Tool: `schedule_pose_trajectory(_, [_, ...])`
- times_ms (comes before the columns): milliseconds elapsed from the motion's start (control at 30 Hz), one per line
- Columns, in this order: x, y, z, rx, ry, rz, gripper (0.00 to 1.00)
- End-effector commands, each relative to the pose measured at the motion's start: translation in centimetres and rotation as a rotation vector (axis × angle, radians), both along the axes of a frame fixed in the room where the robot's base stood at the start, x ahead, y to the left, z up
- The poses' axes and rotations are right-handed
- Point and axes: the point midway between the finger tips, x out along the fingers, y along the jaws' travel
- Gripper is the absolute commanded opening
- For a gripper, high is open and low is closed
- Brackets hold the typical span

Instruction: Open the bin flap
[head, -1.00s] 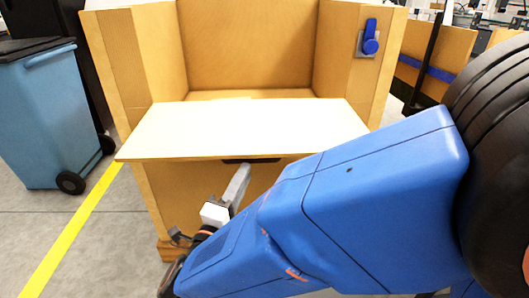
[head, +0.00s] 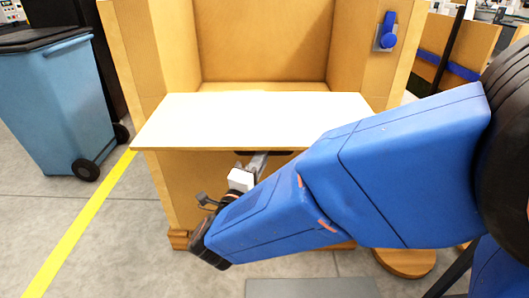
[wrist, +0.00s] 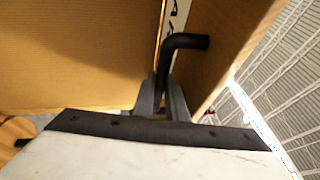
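My gripper (wrist: 164,98) is at the lower end of this bar, with a grey finger on either side. In the head view my gripper (head: 259,163) is under the flap edge, partly hidden. Whether the fingers press on the bar is unclear.
A blue latch-like part (head: 388,32) is on the bin's right front post. A blue wheeled waste bin (head: 50,110) stands at the left, beside a yellow floor line (head: 80,220). A grey plate (head: 310,288) lies on the floor in front. Grey floor at the left front is clear.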

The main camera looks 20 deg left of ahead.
Motion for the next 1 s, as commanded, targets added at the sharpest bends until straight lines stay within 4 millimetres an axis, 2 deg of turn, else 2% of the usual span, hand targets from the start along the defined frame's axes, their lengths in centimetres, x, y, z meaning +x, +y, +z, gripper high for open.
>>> schedule_pose_trajectory(233, [-0.1, 0.0, 0.6, 0.001, 0.000, 0.000, 0.00])
schedule_pose_trajectory(533, [-0.4, -0.2, 4.4, 0.002, 0.000, 0.000, 0.00])
schedule_pose_trajectory(800, [-0.4, -0.1, 4.5, 0.000, 0.000, 0.000, 0.00])
schedule_pose_trajectory(833, [-0.4, -0.1, 4.5, 0.000, 0.000, 0.000, 0.15])
schedule_pose_trajectory(867, [-0.4, -0.1, 4.5, 0.000, 0.000, 0.000, 0.20])
schedule_pose_trajectory(1000, [-0.4, -0.2, 4.5, 0.000, 0.000, 0.000, 0.20])
